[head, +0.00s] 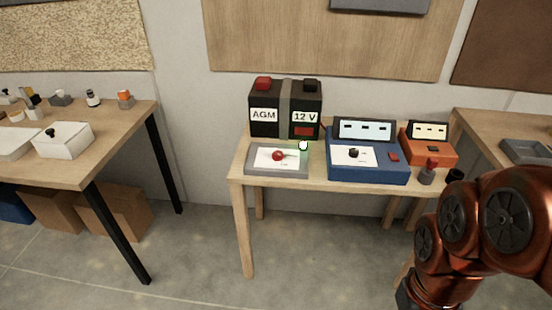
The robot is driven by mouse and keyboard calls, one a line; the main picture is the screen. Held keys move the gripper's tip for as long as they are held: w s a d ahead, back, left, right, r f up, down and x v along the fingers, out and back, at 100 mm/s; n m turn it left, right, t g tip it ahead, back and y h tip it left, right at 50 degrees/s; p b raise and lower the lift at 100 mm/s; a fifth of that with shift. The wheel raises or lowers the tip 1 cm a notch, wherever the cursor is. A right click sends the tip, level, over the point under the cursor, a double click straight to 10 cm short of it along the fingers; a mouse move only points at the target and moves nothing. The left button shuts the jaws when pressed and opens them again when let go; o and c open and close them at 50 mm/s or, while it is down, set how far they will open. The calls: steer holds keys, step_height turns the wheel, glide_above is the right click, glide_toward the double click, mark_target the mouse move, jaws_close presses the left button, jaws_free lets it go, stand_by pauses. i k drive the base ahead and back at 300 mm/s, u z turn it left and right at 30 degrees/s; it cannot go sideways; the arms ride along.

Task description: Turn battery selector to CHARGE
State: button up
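A grey box with a white face plate (262,158) and a red knob (278,156) stands at the front left of the small wooden table; it looks like the battery selector. A thin pointer seems to extend right from the knob. The lettering on the plate is too small to read. A small white spot with a green glow (303,146) shows at its back right corner. A black AGM 12 V battery (286,121) stands directly behind it. My arm comes in from the lower right, well apart from the box; my gripper is not in view.
A blue device (368,174) with a black knob and a screen stands right of the selector, then an orange device (428,151) and a small grey piece (427,175). Another wooden table (103,118) is at left. The floor (205,255) between the tables is clear.

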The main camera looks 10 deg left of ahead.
mark_target(277, 156)
steer(key=k, duration=1.2)
steer(key=i, duration=1.5)
steer(key=u, duration=1.05)
steer(key=i, duration=0.3)
steer(key=u, duration=0.3)
